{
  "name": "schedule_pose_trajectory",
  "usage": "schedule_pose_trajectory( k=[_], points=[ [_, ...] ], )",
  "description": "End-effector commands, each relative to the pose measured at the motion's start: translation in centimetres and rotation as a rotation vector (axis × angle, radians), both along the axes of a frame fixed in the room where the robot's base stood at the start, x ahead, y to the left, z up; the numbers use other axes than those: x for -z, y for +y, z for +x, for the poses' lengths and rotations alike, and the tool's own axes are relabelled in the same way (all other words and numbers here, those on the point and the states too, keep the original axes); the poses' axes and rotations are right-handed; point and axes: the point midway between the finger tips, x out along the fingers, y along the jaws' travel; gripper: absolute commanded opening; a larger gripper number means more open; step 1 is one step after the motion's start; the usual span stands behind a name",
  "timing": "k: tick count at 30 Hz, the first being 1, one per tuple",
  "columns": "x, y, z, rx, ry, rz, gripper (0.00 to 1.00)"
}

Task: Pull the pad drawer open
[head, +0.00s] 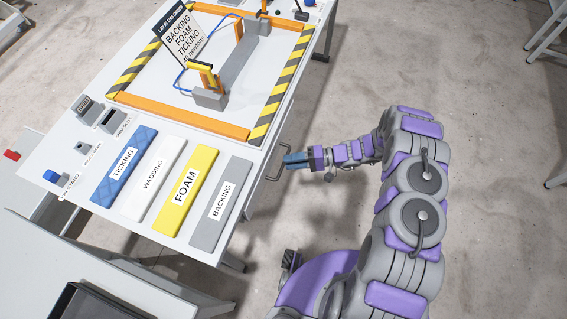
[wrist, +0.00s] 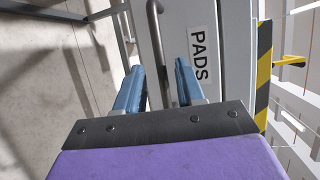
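The pad drawer is in the side of the white table, and its grey front (wrist: 215,25) carries a "PADS" label (wrist: 198,55) in the wrist view. Its grey bar handle (wrist: 155,30) runs lengthwise between my two blue fingers. In the head view the handle (head: 275,176) shows at the table's right side, just left of my fingertips. My gripper (wrist: 158,72) is open, with a finger on either side of the bar; I cannot tell whether either finger touches it. It also shows in the head view (head: 287,161). The drawer front looks flush with the table side.
On the table lie blue ticking (head: 124,165), white wadding (head: 155,179), yellow foam (head: 186,190) and grey backing (head: 221,203) pads. An orange frame (head: 180,118) with a sign (head: 182,38) stands behind them. The concrete floor (head: 470,160) right of my arm is clear.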

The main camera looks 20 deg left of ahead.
Motion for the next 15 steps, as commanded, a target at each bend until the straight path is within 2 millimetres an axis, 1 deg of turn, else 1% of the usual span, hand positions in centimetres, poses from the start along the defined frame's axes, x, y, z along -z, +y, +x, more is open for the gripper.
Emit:
schedule_pose_trajectory(
  k=[1, 3, 6, 10, 15],
  points=[
    [0.3, 0.8, -0.4, -0.003, 0.002, 0.000, 0.38],
    [0.4, 1.6, -0.6, -0.003, 0.001, 0.001, 0.38],
    [0.5, 2.5, -0.8, -0.002, 0.000, 0.002, 0.38],
    [0.6, 3.0, -1.0, -0.001, 0.000, 0.002, 0.38],
    [0.6, 3.2, -1.0, 0.000, -0.001, 0.001, 0.38]
  ],
)
